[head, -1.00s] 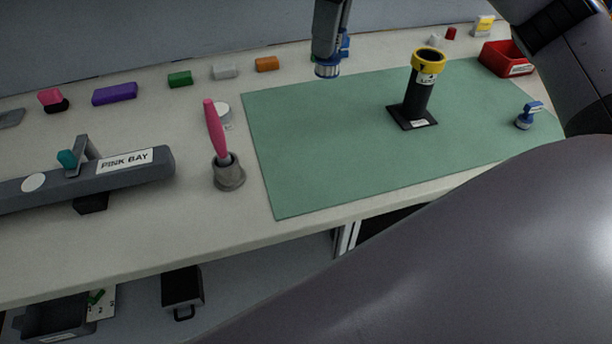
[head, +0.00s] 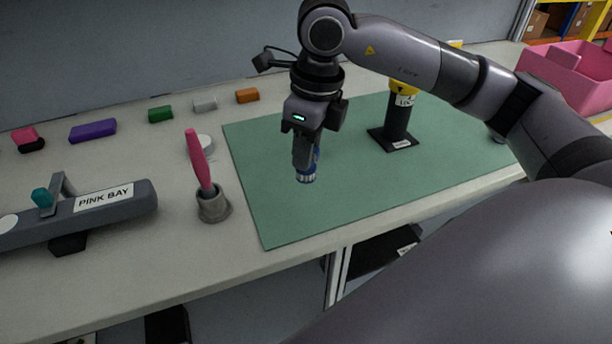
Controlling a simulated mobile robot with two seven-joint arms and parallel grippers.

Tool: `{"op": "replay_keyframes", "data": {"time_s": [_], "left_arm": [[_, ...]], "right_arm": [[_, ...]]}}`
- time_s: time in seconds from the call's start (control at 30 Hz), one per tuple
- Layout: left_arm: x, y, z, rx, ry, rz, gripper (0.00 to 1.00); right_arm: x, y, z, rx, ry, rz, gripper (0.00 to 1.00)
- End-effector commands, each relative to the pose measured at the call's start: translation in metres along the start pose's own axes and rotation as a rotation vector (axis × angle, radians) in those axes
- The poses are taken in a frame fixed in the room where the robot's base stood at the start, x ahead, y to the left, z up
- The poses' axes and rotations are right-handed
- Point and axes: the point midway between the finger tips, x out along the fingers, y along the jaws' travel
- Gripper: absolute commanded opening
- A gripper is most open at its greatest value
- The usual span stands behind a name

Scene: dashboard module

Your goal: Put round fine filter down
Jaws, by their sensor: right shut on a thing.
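My right gripper (head: 307,158) points down over the left part of the green mat (head: 270,215). It is shut on a small blue round piece with a pale ridged lower rim, which I take to be the round fine filter (head: 306,178). The fingers hide much of its upper part. It is upright and low over the mat; I cannot tell whether it touches. My left gripper is not in view.
A black post with a yellow top (head: 397,125) stands on the mat, partly behind my right arm. A pink tool in a grey holder (head: 213,205) stands left of the mat. The "PINK BAY" bar (head: 110,205) lies at left. Mat around the filter is clear.

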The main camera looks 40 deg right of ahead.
Motion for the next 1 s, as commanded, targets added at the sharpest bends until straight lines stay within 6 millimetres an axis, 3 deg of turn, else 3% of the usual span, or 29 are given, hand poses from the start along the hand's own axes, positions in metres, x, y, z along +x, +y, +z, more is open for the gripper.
{"op": "replay_keyframes", "data": {"time_s": [0.27,0.5,0.9,0.93,1.0], "left_arm": [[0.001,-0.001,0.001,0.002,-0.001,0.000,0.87],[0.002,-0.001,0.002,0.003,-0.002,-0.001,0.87],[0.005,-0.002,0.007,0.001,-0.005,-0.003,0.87],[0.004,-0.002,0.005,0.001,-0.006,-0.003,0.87],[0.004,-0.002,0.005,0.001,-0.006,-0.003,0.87]], "right_arm": [[0.023,0.000,-0.003,0.001,0.000,0.000,0.00],[0.057,0.000,-0.007,0.001,0.001,0.000,0.00],[0.064,0.000,-0.007,0.000,-0.001,0.000,0.00],[0.062,0.000,-0.007,0.000,-0.001,0.000,0.30],[0.061,0.000,-0.007,0.000,-0.001,0.000,0.46]]}}
